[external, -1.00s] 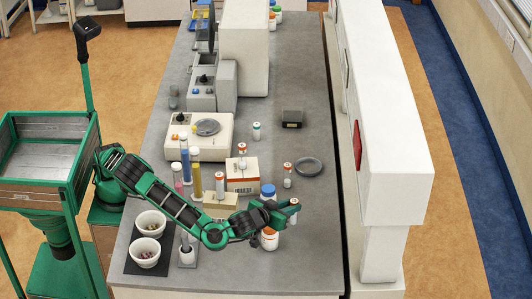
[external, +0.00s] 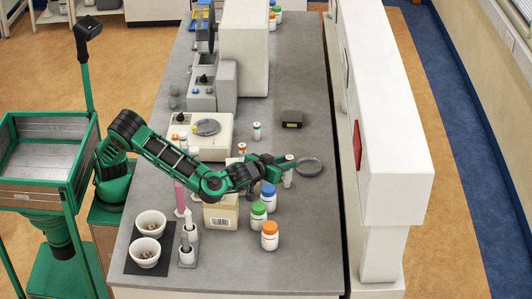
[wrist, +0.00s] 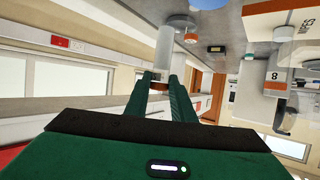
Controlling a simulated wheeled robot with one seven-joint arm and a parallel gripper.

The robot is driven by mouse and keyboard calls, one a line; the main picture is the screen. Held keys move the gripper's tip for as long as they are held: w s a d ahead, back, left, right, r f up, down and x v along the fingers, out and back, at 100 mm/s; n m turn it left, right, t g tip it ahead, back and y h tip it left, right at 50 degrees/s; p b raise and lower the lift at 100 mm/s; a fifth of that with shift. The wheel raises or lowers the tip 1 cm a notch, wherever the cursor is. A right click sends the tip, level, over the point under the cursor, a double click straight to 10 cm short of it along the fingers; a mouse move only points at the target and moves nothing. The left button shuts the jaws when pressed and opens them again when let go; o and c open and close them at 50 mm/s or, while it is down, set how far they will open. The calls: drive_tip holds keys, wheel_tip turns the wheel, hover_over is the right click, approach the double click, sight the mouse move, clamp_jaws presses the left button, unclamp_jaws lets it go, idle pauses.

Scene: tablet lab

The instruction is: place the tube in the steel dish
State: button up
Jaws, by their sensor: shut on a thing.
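The tube (external: 288,180), a pale upright cylinder with an orange cap, stands left of the steel dish in the external view. My gripper (external: 286,163) is shut on its upper part. In the wrist view the held tube (wrist: 164,48) shows upside down between my fingers (wrist: 161,85), its orange cap near the fingertips. I cannot tell whether its base touches the bench. The steel dish (external: 309,168), a shallow round grey dish, lies on the bench just right of the tube, apart from it.
Jars with blue (external: 268,197), green (external: 258,214) and orange (external: 270,236) lids stand nearer the front. A box (external: 221,216) is under my arm. The bench right of the jars is clear.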

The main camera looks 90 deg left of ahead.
drive_tip(key=w+a+r, duration=0.1)
drive_tip(key=w+a, duration=0.1)
drive_tip(key=a, duration=3)
drive_tip(key=w+d+f, duration=0.6)
drive_tip(key=d+f, duration=0.3)
drive_tip(key=f, duration=0.1)
drive_tip(key=shift+d+f+n+g, duration=0.3)
drive_tip(key=shift+n, duration=0.1)
drive_tip(key=shift+f, duration=0.5)
drive_tip(key=o, duration=1)
drive_tip(key=shift+r, duration=0.1)
